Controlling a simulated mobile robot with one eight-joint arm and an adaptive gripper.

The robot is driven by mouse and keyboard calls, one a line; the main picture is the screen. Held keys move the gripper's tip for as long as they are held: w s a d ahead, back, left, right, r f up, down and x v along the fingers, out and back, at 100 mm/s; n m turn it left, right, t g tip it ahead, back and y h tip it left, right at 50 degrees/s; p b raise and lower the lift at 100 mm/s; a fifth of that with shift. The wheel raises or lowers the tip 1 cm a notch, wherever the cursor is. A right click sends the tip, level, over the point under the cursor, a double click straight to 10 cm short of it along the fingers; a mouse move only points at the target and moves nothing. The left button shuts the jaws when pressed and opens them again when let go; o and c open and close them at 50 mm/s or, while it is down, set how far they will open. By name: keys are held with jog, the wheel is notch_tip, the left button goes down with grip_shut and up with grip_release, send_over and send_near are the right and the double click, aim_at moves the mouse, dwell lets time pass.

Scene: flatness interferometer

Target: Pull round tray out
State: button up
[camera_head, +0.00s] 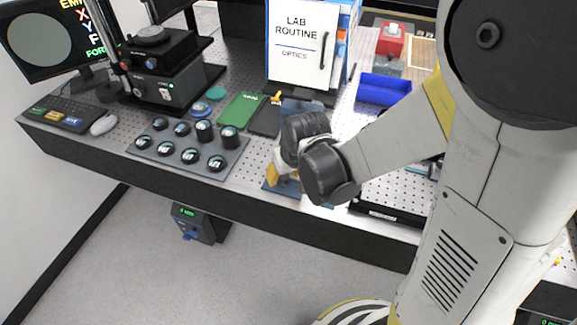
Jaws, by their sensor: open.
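The interferometer is a black boxy instrument (165,75) at the back left of the bench. A dark round disc, which looks like the round tray (150,35), sits on its top. My gripper (273,174) shows only in part, as white and yellow pieces beyond my dark wrist joints. It is over the front middle of the bench, well to the right of the instrument and apart from it. It is open, and I see nothing held in it. My wrist hides much of the gripper and the blue mat below it.
A lens plate (190,150) with several dark round mounts lies between my gripper and the instrument. A green book (240,108), keyboard (68,115), mouse (103,125) and monitor (50,42) are nearby. A white lab-routine binder (302,45) stands behind; a blue bin (383,90) is right.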

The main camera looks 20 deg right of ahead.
jog(key=v, duration=1.1)
jog(key=shift+s, duration=0.1)
jog(key=s+d+r+m+t+b, duration=0.1)
jog(key=s+d, duration=0.3)
jog(key=s, duration=0.4)
jog(key=shift+s+r+m+t+h+b, duration=0.3)
jog(key=shift+r+m+t+b, duration=0.1)
jog(key=shift+r+t+b, duration=0.4)
jog(key=shift+r, duration=0.1)
dwell(1.3)
